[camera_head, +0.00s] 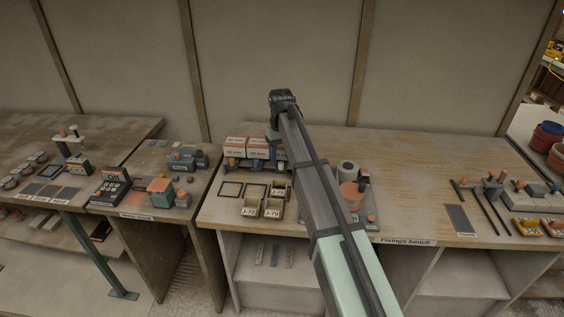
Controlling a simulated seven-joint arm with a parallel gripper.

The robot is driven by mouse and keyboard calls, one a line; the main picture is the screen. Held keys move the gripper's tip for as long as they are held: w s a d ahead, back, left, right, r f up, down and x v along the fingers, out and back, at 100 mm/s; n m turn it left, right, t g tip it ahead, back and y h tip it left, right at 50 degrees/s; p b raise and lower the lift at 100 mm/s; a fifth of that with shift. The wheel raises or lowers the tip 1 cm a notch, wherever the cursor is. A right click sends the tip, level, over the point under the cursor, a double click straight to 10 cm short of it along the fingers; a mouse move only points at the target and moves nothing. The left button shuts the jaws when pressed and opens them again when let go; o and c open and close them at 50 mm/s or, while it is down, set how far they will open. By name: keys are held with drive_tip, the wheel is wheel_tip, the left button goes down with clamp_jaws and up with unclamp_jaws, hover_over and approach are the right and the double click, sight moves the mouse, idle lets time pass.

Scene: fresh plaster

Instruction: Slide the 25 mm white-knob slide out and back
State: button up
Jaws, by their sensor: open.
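A slide unit (234,142) with orange-and-white labelled blocks stands on the back left part of the Fixings bench. The label print is too small to read surely, so I cannot tell which block is the 25 mm slide. Small knobs show along its front, an orange one (231,162) at the left and a pale one (281,167) near the right end. My gripper (272,138) points down at the right end of the unit and is open. It is small in the picture, and I cannot tell whether it touches a knob. My arm hides what lies right behind it.
Two dark square frames (231,189) lie in front of the unit, with labelled bins (251,207) nearer the bench edge. Rods and a dark plate (460,219) lie farther right. The back right bench top is mostly clear.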

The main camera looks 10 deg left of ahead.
drive_tip(key=shift+r, duration=2.25)
